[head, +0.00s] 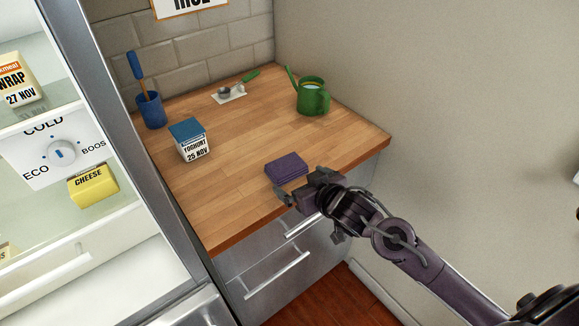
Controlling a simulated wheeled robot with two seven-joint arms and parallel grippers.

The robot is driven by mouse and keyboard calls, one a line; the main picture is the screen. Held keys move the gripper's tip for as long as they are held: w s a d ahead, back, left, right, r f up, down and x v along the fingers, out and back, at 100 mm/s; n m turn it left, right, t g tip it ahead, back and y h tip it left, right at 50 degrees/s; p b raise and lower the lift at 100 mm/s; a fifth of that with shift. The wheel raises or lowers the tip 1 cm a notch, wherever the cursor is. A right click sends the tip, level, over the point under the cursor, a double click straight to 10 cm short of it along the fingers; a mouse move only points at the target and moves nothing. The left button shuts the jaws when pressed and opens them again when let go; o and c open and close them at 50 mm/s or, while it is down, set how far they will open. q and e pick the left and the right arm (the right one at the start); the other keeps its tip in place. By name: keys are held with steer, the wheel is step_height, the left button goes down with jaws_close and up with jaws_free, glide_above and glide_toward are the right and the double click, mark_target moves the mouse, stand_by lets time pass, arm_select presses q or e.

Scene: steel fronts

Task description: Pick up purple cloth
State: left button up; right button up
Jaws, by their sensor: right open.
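The purple cloth (285,167) lies folded flat on the wooden counter (228,137), near its front edge. My right gripper (293,188) is at the counter's front edge, just in front of the cloth. Its jaws are open, one finger to the lower left of the cloth and the other at its right. I cannot tell whether a finger touches the cloth. My left gripper is not in view.
A yoghurt tub (191,140) stands left of the cloth. A blue cup (151,110) with a blue-handled tool, a green-handled scoop (237,85) and a green watering can (313,97) are further back. An open fridge (75,160) stands left; a wall is right.

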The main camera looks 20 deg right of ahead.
mark_target(287, 165)
steer(key=shift+w+d+r+t+y, duration=0.1)
steer(key=shift+w+r+t+y, duration=0.3)
steer(key=shift+w, duration=0.4)
steer(key=p+x, duration=0.1)
steer(key=x, duration=0.5)
steer(key=shift+w+f, duration=0.25)
steer(key=shift+w, duration=0.05)
steer(key=shift+w+f, duration=0.25)
steer(key=shift+w, duration=0.2)
steer(key=c, duration=0.7)
steer(key=shift+r, duration=0.15)
step_height(287, 165, up, 20)
steer(key=p, duration=0.2)
